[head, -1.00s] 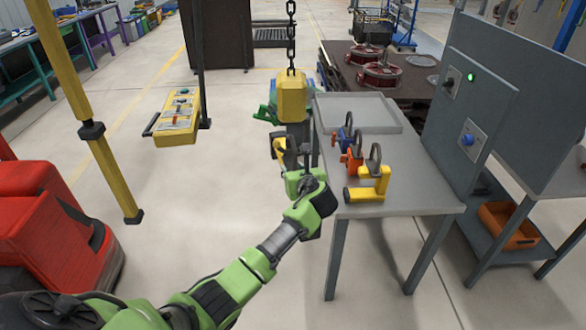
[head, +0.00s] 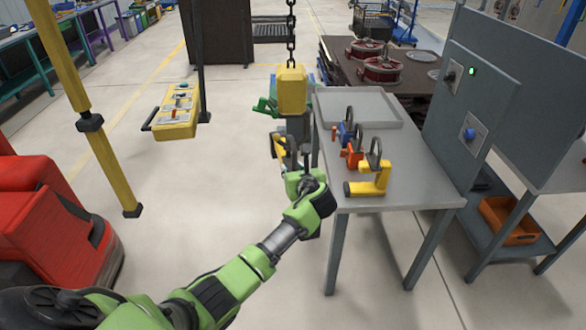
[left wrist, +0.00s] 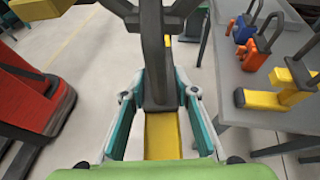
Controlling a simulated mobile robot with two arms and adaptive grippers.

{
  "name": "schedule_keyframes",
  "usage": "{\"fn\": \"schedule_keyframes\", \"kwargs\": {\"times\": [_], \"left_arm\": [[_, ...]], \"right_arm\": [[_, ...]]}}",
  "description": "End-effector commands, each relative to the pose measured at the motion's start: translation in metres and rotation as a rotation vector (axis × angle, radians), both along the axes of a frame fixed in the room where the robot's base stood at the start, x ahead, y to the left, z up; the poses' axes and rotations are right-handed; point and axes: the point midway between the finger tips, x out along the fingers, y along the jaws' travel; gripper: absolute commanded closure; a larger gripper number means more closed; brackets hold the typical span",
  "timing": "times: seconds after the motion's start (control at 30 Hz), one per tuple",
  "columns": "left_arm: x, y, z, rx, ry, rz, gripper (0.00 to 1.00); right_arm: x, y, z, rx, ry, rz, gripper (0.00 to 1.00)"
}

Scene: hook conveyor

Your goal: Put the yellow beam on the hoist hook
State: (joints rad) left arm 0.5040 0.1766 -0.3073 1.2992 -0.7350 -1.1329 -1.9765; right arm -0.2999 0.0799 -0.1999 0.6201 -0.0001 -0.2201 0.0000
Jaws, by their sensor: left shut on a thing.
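My left gripper (head: 308,182) is shut on a yellow piece with a dark grey upright, which I take to be the yellow beam (head: 280,147). In the left wrist view the beam's yellow part (left wrist: 163,137) lies between the two fingers, and the grey upright rises ahead into a loop cut off by the top edge. The hoist's yellow block (head: 292,90) hangs on a dark chain just beyond my gripper in the head view. The hook below it is hard to tell from the grey parts there. I cannot tell whether beam and hook touch. My right gripper is not in view.
A grey table (head: 415,180) stands close right of my gripper, with blue, orange and yellow (head: 370,180) looped pieces and a tray (head: 358,108). A yellow pendant box (head: 177,112) hangs left. A yellow post (head: 75,80) and red machine (head: 45,230) stand farther left. Floor between is clear.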

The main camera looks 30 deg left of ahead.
Motion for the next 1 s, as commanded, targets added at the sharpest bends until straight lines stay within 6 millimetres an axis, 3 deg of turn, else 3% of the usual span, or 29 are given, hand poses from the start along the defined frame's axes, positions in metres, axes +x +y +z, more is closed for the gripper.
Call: {"fn": "schedule_keyframes", "kwargs": {"times": [0.73,0.77,0.8,1.0], "left_arm": [[0.002,0.000,-0.007,0.003,-0.008,-0.002,1.00],[0.002,0.000,-0.007,0.003,-0.008,-0.002,0.65],[0.001,0.000,-0.007,0.003,-0.007,-0.002,0.54],[0.001,0.000,-0.009,0.002,-0.004,-0.001,0.53]], "right_arm": [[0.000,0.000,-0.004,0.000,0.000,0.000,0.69],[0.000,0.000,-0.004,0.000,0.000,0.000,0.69],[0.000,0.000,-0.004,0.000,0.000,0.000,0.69],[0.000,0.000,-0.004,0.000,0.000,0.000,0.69]]}}
